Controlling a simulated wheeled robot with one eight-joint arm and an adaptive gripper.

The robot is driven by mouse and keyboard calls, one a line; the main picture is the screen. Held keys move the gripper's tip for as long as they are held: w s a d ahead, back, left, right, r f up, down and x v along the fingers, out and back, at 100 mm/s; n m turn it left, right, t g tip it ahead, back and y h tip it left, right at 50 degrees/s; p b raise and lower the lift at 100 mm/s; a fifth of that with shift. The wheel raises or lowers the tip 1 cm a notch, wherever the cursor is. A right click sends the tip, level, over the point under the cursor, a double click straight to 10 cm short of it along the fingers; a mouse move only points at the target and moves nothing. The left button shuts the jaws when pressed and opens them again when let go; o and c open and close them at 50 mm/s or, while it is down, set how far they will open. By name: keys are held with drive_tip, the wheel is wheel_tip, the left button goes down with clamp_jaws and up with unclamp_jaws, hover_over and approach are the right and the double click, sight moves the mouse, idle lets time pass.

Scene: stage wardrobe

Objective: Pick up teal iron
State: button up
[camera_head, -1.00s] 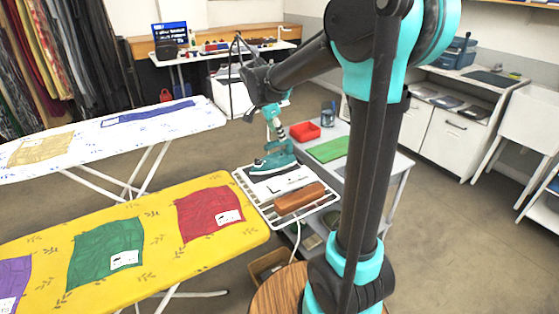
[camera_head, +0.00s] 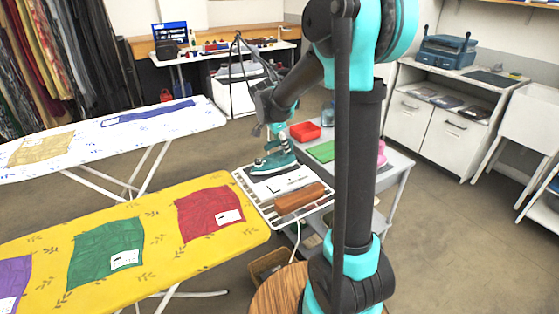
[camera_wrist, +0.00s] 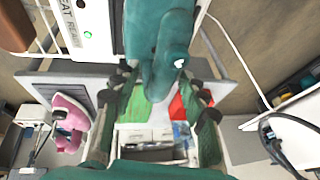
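The teal iron (camera_head: 274,162) sits on a dark pad on the white wire rack at the front of the grey trolley. In the wrist view the iron (camera_wrist: 172,48) comes down from the top centre, its rounded teal body between my fingers. My gripper (camera_head: 277,134) is directly above the iron, pointing down, close to its handle. In the wrist view my gripper (camera_wrist: 160,82) has its two fingers apart, one on each side of the iron. I cannot tell whether either finger touches it.
A brown block (camera_head: 300,198) and a white labelled panel (camera_head: 287,182) lie on the rack beside the iron. A red tray (camera_head: 305,131) and green mat (camera_head: 321,151) are behind. A pink iron (camera_wrist: 70,122) stands nearby. The yellow ironing board (camera_head: 160,262) is at left.

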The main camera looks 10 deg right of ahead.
clamp_jaws()
drive_tip(key=shift+r, duration=0.1)
wheel_tip(320, 180, up, 20)
idle(0.8)
